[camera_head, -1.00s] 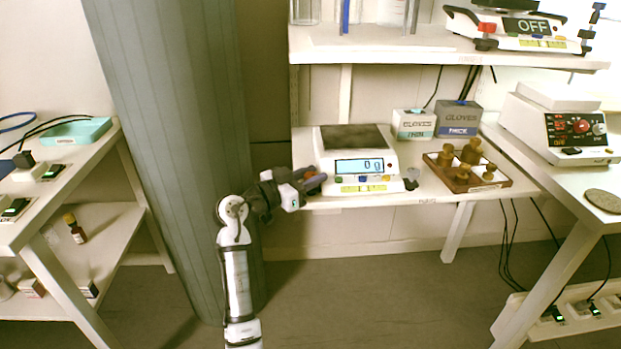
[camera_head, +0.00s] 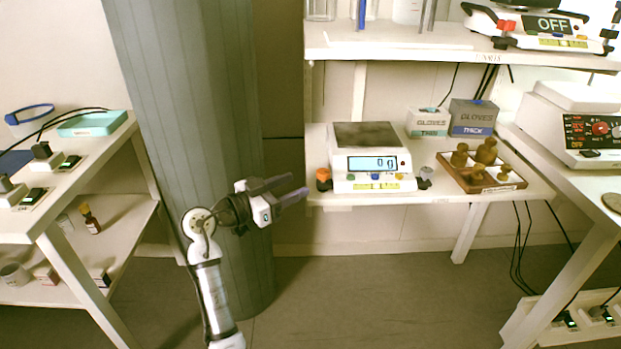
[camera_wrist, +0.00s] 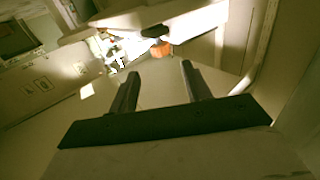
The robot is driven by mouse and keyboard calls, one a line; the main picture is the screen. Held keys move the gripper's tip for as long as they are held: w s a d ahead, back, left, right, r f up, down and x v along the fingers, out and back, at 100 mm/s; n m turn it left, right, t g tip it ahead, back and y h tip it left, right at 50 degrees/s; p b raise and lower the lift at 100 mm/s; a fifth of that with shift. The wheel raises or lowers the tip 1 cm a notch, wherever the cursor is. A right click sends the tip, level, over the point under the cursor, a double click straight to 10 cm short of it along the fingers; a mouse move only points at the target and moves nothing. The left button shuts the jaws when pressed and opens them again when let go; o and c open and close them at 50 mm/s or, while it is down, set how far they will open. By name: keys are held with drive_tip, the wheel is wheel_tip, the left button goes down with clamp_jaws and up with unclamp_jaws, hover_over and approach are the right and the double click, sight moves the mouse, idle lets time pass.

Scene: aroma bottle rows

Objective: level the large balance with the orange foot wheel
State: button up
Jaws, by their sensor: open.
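The large balance (camera_head: 371,160) stands on the middle table in the head view, with a dark weighing pan and a lit display reading 0 g. Its orange foot wheel (camera_head: 323,179) is at its front left corner, and a grey foot wheel (camera_head: 425,177) is at its front right. In the wrist view the orange wheel (camera_wrist: 161,49) shows beyond the fingertips, above the middle. My gripper (camera_head: 298,187) is open and empty, left of the orange wheel and apart from it. Its two fingers (camera_wrist: 160,72) also show in the wrist view. The bubble level is too small to read.
A wooden tray (camera_head: 507,184) of brass weights and two glove boxes (camera_head: 473,118) stand right of the balance. A shelf (camera_head: 440,60) hangs above, holding another balance (camera_head: 541,30) marked OFF. A grey column (camera_head: 190,120) stands behind my arm. The floor before the table is clear.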

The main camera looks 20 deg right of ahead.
drive_tip(key=shift+v, duration=2.1)
